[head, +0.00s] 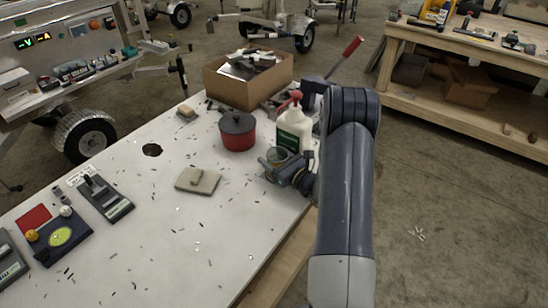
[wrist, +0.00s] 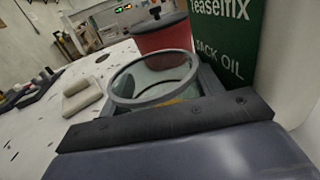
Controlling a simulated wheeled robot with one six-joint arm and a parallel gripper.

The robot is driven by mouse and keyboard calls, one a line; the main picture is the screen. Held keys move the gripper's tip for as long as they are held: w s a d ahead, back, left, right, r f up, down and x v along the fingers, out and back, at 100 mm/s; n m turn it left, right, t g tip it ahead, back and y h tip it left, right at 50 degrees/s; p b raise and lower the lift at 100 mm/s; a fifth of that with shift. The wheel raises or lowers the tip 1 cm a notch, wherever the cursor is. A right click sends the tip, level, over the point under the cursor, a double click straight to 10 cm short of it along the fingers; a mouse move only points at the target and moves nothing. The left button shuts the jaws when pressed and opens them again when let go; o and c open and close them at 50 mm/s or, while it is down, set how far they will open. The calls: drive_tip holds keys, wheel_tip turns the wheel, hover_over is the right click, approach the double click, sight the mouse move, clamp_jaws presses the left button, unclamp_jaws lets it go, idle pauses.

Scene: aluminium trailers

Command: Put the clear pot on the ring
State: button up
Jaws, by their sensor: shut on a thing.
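The clear pot (head: 276,156) is a small, see-through round vessel with a grey rim. It is upright or nearly so, at the table's right side, in front of the white bottle. My gripper (head: 275,168) is shut on it. In the wrist view the clear pot (wrist: 153,82) sits between the jaws, its open top showing; its lower part is hidden. I cannot tell whether its base touches the table. A dark round mark, perhaps the ring (head: 152,150), lies flat on the white table, left of the pot and apart from it. It looks empty.
A red pot with a dark lid (head: 237,133) and a white oil bottle with a green label (head: 293,128) stand close behind the clear pot. A beige pad (head: 198,181) lies between pot and dark mark. A cardboard box (head: 248,82) is at the back. Small scraps litter the white table (head: 165,220).

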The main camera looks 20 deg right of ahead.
drive_tip(key=o, duration=0.8)
drive_tip(key=shift+r+p, duration=0.25)
drive_tip(key=shift+p, duration=0.2)
drive_tip(key=b+v, duration=0.2)
drive_tip(key=v, duration=0.8)
drive_tip(key=shift+s+d+f+b, duration=0.15)
drive_tip(key=shift+s+b, duration=0.25)
drive_tip(key=shift+s+d, duration=0.15)
drive_tip(key=shift+s, duration=0.45)
